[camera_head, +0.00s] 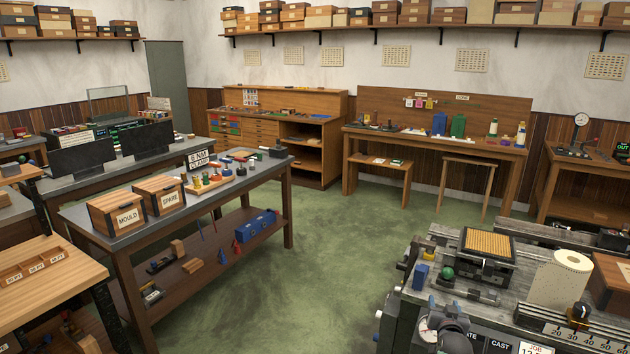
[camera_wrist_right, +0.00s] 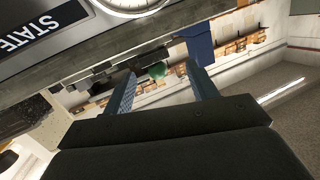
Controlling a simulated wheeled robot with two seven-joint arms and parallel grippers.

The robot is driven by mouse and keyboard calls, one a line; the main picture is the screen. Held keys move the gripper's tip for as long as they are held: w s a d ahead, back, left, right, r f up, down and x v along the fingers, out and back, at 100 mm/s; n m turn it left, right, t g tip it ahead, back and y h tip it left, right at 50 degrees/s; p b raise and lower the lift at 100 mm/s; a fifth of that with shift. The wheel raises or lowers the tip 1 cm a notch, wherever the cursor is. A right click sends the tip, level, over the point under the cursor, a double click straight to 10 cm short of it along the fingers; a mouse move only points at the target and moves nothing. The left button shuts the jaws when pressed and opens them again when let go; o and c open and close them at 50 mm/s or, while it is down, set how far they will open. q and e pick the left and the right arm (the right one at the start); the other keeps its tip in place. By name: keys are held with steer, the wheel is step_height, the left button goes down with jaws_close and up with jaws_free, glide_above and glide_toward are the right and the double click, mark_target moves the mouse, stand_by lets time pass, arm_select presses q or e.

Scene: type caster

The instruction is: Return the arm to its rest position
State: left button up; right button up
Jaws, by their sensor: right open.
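In the right wrist view my right gripper (camera_wrist_right: 160,72) is open, its two blue-grey fingers well apart with nothing held between them. A green knob (camera_wrist_right: 158,71) shows beyond the gap between the fingertips; I cannot tell its exact distance. The casting machine's STATE plate (camera_wrist_right: 45,28) and part of a round dial (camera_wrist_right: 130,4) are at the upper left of that view. My left gripper is in neither view.
The machine bench at lower right carries a blue block (camera_head: 420,277), a green knob (camera_head: 447,272), a matrix case (camera_head: 486,243) and a paper roll (camera_head: 562,280). A workbench with MOULD (camera_head: 117,214) and SPARE (camera_head: 160,197) boxes stands left. Green floor (camera_head: 325,260) lies clear between.

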steer(key=s+a+f+n+g+y, duration=0.2)
steer(key=s+a+f, duration=0.15)
steer(key=s, duration=0.45)
steer(key=s+a+f+n+g+y, duration=0.1)
steer(key=s+a+f+g, duration=0.2)
steer(key=s, duration=0.4)
steer(key=s+a+f+n+g+y, duration=0.15)
steer(key=s+a, duration=0.35)
steer(key=s, duration=0.6)
steer(key=s+a+n+g, duration=0.1)
steer(key=s+a+g, duration=0.25)
steer(key=s, duration=0.85)
steer(key=s+a+f+n+g, duration=0.15)
steer(key=s+a, duration=0.35)
steer(key=s, duration=0.6)
step_height(320, 180, down, 23)
steer(key=w+a+g, duration=0.2)
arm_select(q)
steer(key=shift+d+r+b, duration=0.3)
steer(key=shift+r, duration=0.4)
arm_select(e)
steer(key=s+f, duration=0.4)
steer(key=f, duration=0.8)
steer(key=s+f, duration=0.4)
steer(key=f, duration=0.9)
steer(key=shift+f, duration=0.2)
